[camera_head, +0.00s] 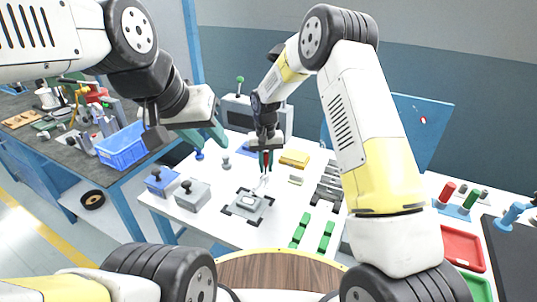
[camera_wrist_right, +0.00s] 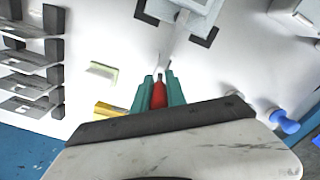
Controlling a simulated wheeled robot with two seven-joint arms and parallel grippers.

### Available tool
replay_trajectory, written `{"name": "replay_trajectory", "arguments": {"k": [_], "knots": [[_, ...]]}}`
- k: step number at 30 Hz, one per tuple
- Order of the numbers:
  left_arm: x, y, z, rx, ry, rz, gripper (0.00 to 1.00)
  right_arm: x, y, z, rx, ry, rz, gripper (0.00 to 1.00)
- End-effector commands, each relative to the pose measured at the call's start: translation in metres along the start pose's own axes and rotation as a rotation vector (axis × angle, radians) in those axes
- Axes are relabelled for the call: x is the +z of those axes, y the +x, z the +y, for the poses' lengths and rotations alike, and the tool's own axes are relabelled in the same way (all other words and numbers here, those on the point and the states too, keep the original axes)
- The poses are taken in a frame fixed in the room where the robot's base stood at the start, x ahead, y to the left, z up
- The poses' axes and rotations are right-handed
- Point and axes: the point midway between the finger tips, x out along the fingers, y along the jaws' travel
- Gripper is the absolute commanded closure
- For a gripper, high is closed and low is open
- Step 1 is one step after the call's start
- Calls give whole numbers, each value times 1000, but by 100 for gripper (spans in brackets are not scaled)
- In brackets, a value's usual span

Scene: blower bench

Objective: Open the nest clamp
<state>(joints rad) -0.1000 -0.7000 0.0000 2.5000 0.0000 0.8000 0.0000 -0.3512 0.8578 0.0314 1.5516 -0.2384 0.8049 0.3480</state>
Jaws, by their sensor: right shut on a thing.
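The nest (camera_head: 245,206) is a light grey block within dark corner marks on the white bench. Its clamp has a red handle (camera_wrist_right: 158,95) on a thin metal lever (camera_wrist_right: 168,55) that reaches toward the block, which also shows at the top of the right wrist view (camera_wrist_right: 197,8). My right gripper (camera_head: 266,163) is shut on the red handle, with its teal fingers on either side, above and behind the nest. The fingers hide part of the handle. My left gripper (camera_head: 208,133) hangs left of the right one, empty, its teal fingers seemingly apart.
A blue box (camera_head: 163,181) and a grey box (camera_head: 192,195) with black knobs stand left of the nest. Green blocks (camera_head: 312,233) and dark racks (camera_head: 328,190) stand right. A yellow block (camera_head: 294,159) lies behind. A red tray (camera_head: 462,248) is at far right.

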Motion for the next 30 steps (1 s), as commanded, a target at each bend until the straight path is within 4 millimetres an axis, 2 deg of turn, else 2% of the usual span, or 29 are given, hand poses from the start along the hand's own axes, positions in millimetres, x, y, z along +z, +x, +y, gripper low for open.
{"name": "replay_trajectory", "arguments": {"k": [14, 30], "knots": [[0, 0, 0, 0, 0, 0, 64, -3, 0, 2, -24, 2, -33, 100], [0, 0, 0, 0, 0, 0, 64, -17, 5, 11, -232, 2, -341, 100]]}}
